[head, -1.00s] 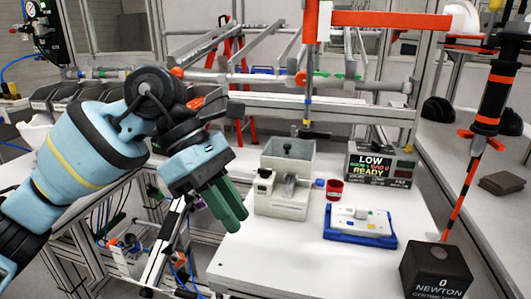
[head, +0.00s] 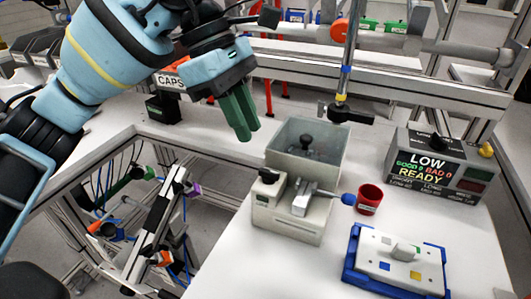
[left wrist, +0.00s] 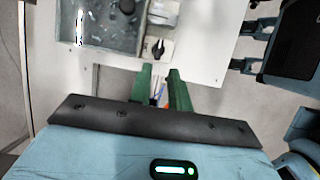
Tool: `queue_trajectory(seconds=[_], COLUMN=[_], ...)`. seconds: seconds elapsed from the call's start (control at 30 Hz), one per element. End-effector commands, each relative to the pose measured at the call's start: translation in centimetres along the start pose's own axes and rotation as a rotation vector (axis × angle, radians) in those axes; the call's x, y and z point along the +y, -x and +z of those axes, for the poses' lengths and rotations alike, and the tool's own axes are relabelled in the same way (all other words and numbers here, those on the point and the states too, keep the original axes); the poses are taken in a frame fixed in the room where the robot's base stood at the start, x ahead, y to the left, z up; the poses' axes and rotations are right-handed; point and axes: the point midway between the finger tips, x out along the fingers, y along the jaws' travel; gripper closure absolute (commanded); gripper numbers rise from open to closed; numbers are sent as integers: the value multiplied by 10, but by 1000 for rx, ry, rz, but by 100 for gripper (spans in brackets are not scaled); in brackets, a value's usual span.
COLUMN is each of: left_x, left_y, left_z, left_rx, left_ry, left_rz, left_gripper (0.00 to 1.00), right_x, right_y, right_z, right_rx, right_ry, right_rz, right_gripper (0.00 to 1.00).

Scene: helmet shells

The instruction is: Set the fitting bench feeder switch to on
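The feeder is a beige-grey unit (head: 290,217) with a clear-sided hopper (head: 306,146) on the bench. A black knob (head: 268,176) on its front left looks like the switch; its setting is not readable. The knob (left wrist: 158,48) also shows in the left wrist view, just beyond the fingertips. My left gripper (head: 240,118) hangs behind and left of the feeder in the head view, its green fingers pointing down. In the left wrist view its fingers (left wrist: 160,76) are apart, with nothing between them. A dark two-pronged part (left wrist: 255,45) at the right may be my right gripper.
A red cup (head: 369,198) stands right of the feeder. A blue tray with a white plate (head: 398,260) lies in front. A display box (head: 437,165) reads LOW and READY. A CAPS-labelled bin (head: 168,84) is at the left. A vertical pole (head: 346,70) stands behind.

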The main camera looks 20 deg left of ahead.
Motion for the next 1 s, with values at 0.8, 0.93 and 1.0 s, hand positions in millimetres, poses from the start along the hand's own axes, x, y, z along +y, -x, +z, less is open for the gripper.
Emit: queue_trajectory(seconds=[0.8,0.93,1.0], left_x=[0,0,0], left_y=[-76,-76,-76], left_z=[0,0,0], left_rx=[0,0,0], left_ry=[0,0,0], left_rz=[-1,-1,-1], left_gripper=[81,82,91], right_x=[0,0,0], right_y=[-1,-1,0], right_z=[-5,-5,-5], right_rx=[10,10,10], right_ry=[0,0,0], right_rz=[0,0,0], right_gripper=[64,64,64])
